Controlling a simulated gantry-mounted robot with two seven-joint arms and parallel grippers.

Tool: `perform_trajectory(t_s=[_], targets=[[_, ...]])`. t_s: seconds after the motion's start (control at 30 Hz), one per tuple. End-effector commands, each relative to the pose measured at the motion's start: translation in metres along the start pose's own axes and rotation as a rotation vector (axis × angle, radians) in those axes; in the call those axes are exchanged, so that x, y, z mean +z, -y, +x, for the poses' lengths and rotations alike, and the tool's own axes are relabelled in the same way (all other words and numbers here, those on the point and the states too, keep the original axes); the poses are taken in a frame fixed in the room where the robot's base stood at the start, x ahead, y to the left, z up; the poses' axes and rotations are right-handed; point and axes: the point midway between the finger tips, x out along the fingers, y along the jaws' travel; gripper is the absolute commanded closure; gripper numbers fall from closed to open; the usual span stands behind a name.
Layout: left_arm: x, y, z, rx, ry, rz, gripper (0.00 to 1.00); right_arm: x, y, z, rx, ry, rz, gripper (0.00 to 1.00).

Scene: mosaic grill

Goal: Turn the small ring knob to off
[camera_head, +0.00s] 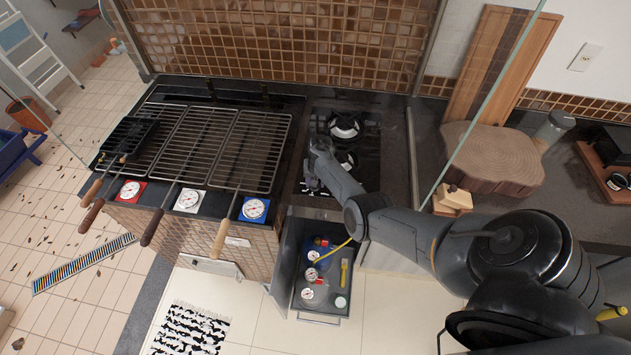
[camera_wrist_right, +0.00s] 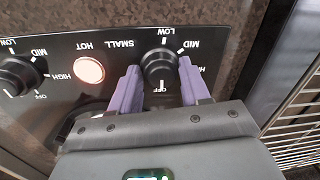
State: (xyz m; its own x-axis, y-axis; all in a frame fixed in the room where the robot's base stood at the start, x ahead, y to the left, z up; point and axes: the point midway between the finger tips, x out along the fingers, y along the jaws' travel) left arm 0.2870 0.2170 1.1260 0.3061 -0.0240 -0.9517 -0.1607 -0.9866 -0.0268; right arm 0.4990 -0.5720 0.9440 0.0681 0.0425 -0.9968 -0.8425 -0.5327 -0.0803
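In the right wrist view, the small ring knob (camera_wrist_right: 159,66) is a black round knob beside the label SMALL, with LOW, MID and OFF around it. A white line shows on its OFF side; I cannot tell whether it is the pointer or a tick. My right gripper (camera_wrist_right: 160,64) has its two purple fingers on either side of the knob. Whether they touch it is unclear. In the head view, my right gripper (camera_head: 313,172) is over the black hob (camera_head: 372,158), where the knob is not visible. My left gripper is not in view.
A lit HOT lamp (camera_wrist_right: 90,70) and another black knob (camera_wrist_right: 20,74) sit left of the small ring knob. In the head view, grill grates (camera_head: 195,143) are left of the hob, an open drawer (camera_head: 330,310) is below, and a wooden block (camera_head: 492,158) is right.

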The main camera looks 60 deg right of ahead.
Motion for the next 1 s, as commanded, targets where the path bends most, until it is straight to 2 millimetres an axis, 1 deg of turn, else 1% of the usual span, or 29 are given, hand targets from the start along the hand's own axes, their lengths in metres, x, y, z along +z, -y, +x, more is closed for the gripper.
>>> perform_trajectory(t_s=[0.03,0.1,0.13,0.4,0.53,0.67,0.73,1.0], targets=[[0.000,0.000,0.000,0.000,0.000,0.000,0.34,0.000,0.000,0.000,0.000,0.000,0.000,0.45],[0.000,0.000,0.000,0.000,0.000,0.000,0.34,0.000,0.000,0.000,0.000,0.000,0.000,0.34],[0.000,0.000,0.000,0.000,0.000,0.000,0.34,0.000,0.000,0.000,0.000,0.000,-0.001,0.32],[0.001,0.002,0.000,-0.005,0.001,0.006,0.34,0.000,0.000,0.000,0.000,0.000,-0.001,0.32],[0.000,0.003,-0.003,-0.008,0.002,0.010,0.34,0.000,0.000,-0.006,0.001,-0.001,-0.002,0.32],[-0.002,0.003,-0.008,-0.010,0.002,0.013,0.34,0.000,0.000,-0.022,0.000,-0.002,-0.001,0.32],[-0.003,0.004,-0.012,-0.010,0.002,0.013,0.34,0.000,0.000,-0.033,0.000,-0.002,-0.002,0.32],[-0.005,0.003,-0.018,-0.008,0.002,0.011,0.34,-0.001,0.000,-0.077,0.001,-0.002,-0.002,0.32]])
